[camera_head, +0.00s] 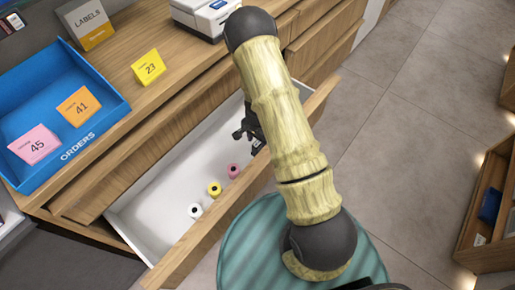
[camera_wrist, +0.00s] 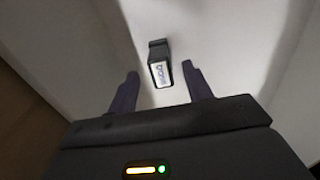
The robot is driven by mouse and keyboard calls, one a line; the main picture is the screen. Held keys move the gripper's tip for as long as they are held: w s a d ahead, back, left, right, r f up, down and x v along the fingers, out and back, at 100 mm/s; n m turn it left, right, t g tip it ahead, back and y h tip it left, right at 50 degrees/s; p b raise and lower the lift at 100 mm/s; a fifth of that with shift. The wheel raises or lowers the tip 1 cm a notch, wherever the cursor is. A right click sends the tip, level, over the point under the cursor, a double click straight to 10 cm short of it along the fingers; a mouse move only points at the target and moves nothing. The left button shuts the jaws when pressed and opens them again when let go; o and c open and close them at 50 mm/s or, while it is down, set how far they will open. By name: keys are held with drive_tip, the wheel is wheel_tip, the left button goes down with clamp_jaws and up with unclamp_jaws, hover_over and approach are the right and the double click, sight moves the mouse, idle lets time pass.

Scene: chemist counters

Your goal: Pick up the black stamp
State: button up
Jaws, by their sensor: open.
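The black stamp (camera_wrist: 158,50) shows in the wrist view, a small dark block with a white label on its near face. It lies on the white floor of the open drawer (camera_head: 150,215). My gripper (camera_wrist: 160,76) is open, with one finger on each side of the stamp's near end. The stamp sits between and slightly beyond the fingertips, and I cannot tell whether either finger touches it. In the head view my gripper (camera_head: 248,130) reaches into the far part of the drawer. The stamp cannot be made out there, near my arm and gripper.
White (camera_head: 195,210), yellow (camera_head: 215,189) and pink (camera_head: 233,170) rolls lie along the drawer's front wall. The counter above holds a blue orders tray (camera_head: 95,132), a yellow card 23 (camera_head: 148,68), a labels box (camera_head: 87,24) and a white device (camera_head: 205,17).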

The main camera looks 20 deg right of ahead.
sight(257, 143)
wheel_tip(257, 143, down, 4)
drive_tip(key=shift+w+d+f+b, duration=0.1)
drive_tip(key=shift+w+b, duration=0.05)
drive_tip(key=shift+b, duration=0.3)
drive_tip(key=c, duration=1.1)
